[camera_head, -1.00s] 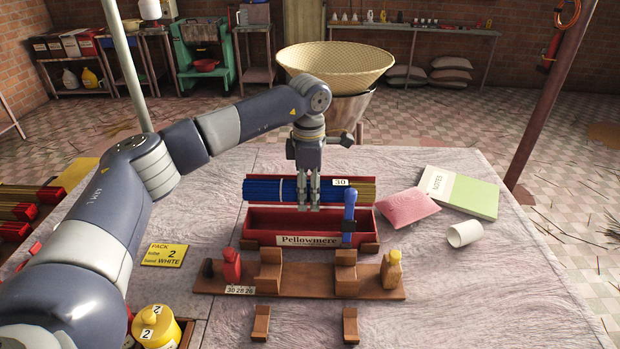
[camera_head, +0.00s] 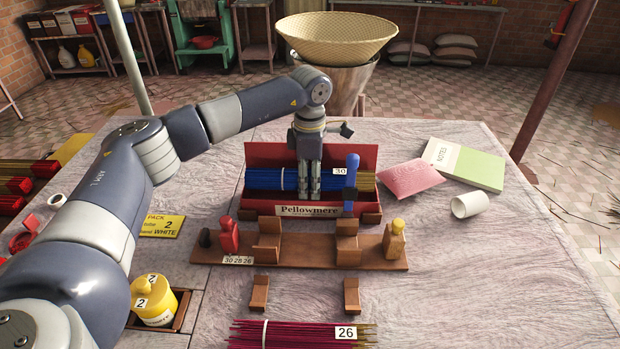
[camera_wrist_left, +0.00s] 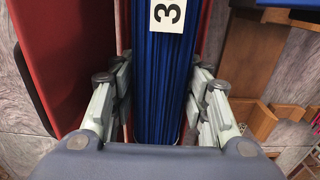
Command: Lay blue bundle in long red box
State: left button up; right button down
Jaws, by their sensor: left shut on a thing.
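The long red box (camera_head: 261,207), labelled Pellowmere, stands in the middle of the table with its lid raised at the back. The blue bundle (camera_head: 262,180) of sticks has a white band and a "30" tag, and lies lengthwise inside the box opening. My left gripper (camera_head: 309,194) points down into the box and is shut on the bundle. In the left wrist view the blue bundle (camera_wrist_left: 161,85) runs between both fingers. Whether it touches the box floor is hidden by the front wall. My right gripper does not show.
A blue-handled item (camera_head: 351,180) stands upright at the box's front right. A magenta bundle (camera_head: 300,334) lies nearest. A pink pouch (camera_head: 409,175) and white cup (camera_head: 470,204) lie right.

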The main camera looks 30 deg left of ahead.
aim_at(310, 171)
pick_arm(q)
jog(key=o, duration=0.9)
jog(key=shift+r, duration=0.1)
jog(key=shift+r+p, duration=2.1)
jog(key=shift+r, duration=0.9)
jog(key=shift+r+p, duration=0.65)
jog(key=shift+r, duration=0.35)
jog(key=shift+f, duration=0.1)
